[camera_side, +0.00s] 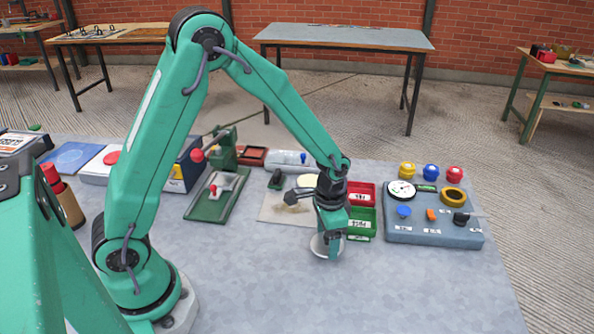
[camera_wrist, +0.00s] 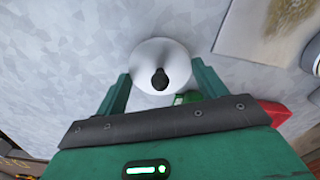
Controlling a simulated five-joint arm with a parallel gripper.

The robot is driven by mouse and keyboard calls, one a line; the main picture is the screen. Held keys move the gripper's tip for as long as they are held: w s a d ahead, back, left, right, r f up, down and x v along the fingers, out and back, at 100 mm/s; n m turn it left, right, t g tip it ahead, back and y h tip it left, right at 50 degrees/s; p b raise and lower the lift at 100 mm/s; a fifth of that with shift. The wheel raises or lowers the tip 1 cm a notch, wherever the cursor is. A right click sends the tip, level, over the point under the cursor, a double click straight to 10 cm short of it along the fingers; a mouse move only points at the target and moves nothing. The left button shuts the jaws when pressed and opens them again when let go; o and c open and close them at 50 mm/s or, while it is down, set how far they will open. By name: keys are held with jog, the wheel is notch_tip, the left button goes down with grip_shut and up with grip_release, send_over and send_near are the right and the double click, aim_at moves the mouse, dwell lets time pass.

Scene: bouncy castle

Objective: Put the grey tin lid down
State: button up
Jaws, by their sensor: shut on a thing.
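The grey tin lid (camera_wrist: 150,52) is a pale round disc with a dark knob in its middle in the wrist view. In the side view the lid (camera_side: 319,246) shows low at the table, under my gripper (camera_side: 331,236). My gripper (camera_wrist: 163,86) is shut on the lid, with one green finger on either side of it. The lid looks about level. I cannot tell whether it touches the table or hangs just above it.
A red bin (camera_side: 371,193) and a green bin (camera_side: 371,222) stand just behind my gripper. A grey board (camera_side: 433,237) with coloured knobs is to the right. A beige mat (camera_side: 272,212) lies to the left. The front of the grey table (camera_side: 400,290) is clear.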

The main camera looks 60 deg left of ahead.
jog(key=shift+f, duration=0.45)
jog(key=shift+f, duration=0.1)
jog(key=o, duration=1)
jog(key=shift+c, duration=0.2)
notch_tip(320, 180, up, 12)
dwell(0.5)
